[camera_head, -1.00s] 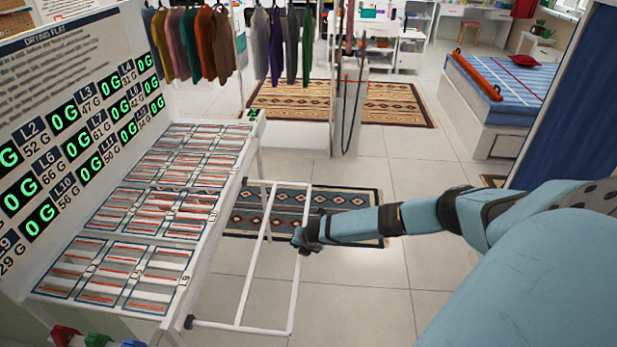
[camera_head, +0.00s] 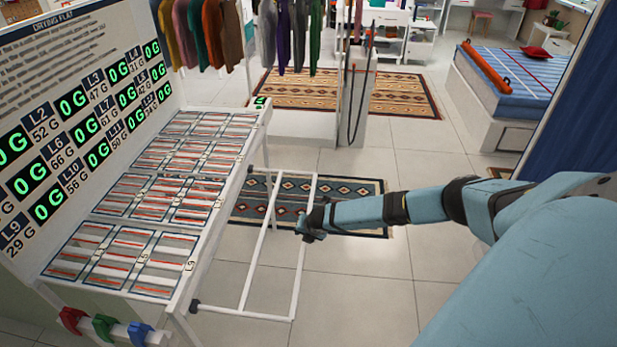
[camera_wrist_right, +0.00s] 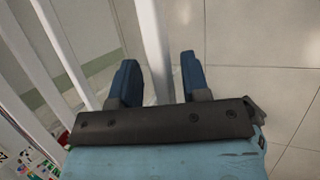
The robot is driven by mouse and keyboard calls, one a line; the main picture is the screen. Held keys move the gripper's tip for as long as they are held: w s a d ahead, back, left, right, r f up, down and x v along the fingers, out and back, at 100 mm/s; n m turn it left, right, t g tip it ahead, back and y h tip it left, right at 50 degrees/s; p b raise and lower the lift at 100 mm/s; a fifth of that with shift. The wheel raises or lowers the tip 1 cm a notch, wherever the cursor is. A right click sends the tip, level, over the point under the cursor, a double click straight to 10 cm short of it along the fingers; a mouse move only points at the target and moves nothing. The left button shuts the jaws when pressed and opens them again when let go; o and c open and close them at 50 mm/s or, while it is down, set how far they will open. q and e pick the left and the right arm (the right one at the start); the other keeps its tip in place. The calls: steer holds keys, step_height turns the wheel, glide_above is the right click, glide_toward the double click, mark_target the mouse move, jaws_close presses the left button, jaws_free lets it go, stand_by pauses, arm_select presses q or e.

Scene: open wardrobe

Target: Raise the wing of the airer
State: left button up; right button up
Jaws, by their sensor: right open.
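The airer is a white rack with a slatted top (camera_head: 150,215) beside a tall weight board. Its wing (camera_head: 246,311) is a white tube frame low on the right side of the rack, angled out over the floor. My right gripper (camera_head: 304,226) is at the wing's outer bar, about midway along it. In the wrist view the right gripper (camera_wrist_right: 158,80) is open, and a white bar (camera_wrist_right: 152,40) runs between its two blue fingers. I cannot tell whether the fingers touch the bar. My left gripper is not in view.
The "drying flat" board (camera_head: 75,110) stands left of the rack. Red, green and blue clips (camera_head: 103,326) sit at the rack's front end. Clothes (camera_head: 290,35) hang at the back. A patterned rug (camera_head: 350,205) lies behind the wing. Tiled floor right of the wing is clear.

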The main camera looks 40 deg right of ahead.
steer(key=v, duration=1.3)
steer(key=shift+r, duration=0.4)
steer(key=shift+s, duration=0.1)
steer(key=s+a+f+m+t+y, duration=0.1)
steer(key=s+a+f+m+y, duration=0.15)
steer(key=a, duration=0.65)
steer(key=s+a+f+m+y, duration=0.15)
steer(key=s+a, duration=0.25)
steer(key=a, duration=0.5)
steer(key=s+a+f+m+t+y, duration=0.1)
steer(key=s+a+m+y, duration=0.15)
steer(key=a, duration=0.55)
steer(key=s+a+r+m+t+h, duration=0.1)
steer(key=s+m+t+h, duration=0.1)
steer(key=s+m, duration=1)
steer(key=m, duration=0.3)
steer(key=shift+s+a+r+m+t, duration=0.2)
steer(key=shift+a+m+t, duration=0.1)
steer(key=shift+m+t, duration=0.1)
steer(key=shift+w+h, duration=0.1)
steer(key=shift+h, duration=0.15)
